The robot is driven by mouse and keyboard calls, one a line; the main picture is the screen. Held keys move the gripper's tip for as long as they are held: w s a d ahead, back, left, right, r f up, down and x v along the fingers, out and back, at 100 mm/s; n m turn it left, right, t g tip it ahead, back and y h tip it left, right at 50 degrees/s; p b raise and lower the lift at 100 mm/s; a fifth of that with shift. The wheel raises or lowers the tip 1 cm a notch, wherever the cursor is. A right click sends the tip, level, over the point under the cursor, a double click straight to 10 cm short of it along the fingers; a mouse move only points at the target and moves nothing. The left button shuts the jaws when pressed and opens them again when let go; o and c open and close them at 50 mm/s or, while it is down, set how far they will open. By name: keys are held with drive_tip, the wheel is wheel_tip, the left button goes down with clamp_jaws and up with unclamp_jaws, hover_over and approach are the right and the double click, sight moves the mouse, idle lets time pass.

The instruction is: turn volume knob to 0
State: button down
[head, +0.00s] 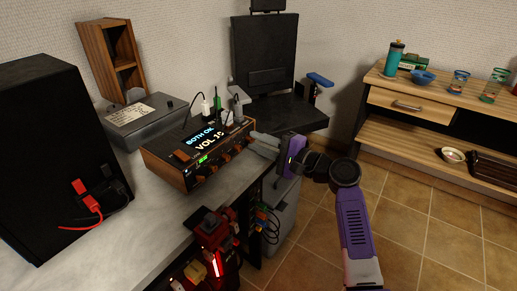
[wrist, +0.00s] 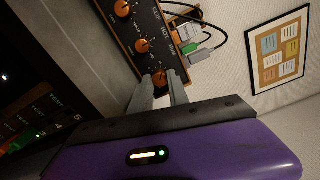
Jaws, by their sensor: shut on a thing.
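The wood-sided audio unit (head: 160,156) sits on the grey counter. Its display (head: 208,138) shows a "VOL" line with a number starting with 1; the last digit is hard to read. Several orange-faced knobs line its front panel, also seen in the wrist view (wrist: 145,45). My gripper (head: 256,138) reaches the right end of this panel from the right. In the wrist view, its fingers (wrist: 160,88) are shut on the end knob (wrist: 160,76), one on each side. The fingers partly hide this knob, and its label cannot be read.
Cables (wrist: 208,38) plug into the unit's top, close to the gripped knob. A grey box (head: 140,120) stands behind the unit and a black case (head: 55,150) to its left. A red device (head: 215,235) is below the counter's edge. Tiled floor (head: 420,220) is open at right.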

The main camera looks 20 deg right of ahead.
drive_tip(key=n+b, duration=0.4)
drive_tip(key=n, duration=0.1)
drive_tip(key=n+b, duration=0.2)
drive_tip(key=shift+f, duration=0.3)
drive_tip(key=n+b, duration=0.2)
drive_tip(key=n, duration=0.1)
drive_tip(key=shift+n+b, duration=0.4)
drive_tip(key=shift+r+n+b, duration=0.15)
drive_tip(key=shift+n+b, duration=0.9)
drive_tip(key=shift+n, duration=0.35)
drive_tip(key=c, duration=1.3)
unclamp_jaws()
drive_tip(key=shift+r, duration=0.1)
drive_tip(key=shift+o, duration=0.2)
drive_tip(key=p+v, duration=0.2)
drive_tip(key=v, duration=0.5)
drive_tip(key=shift+s+d, duration=0.25)
drive_tip(key=shift+s, duration=0.05)
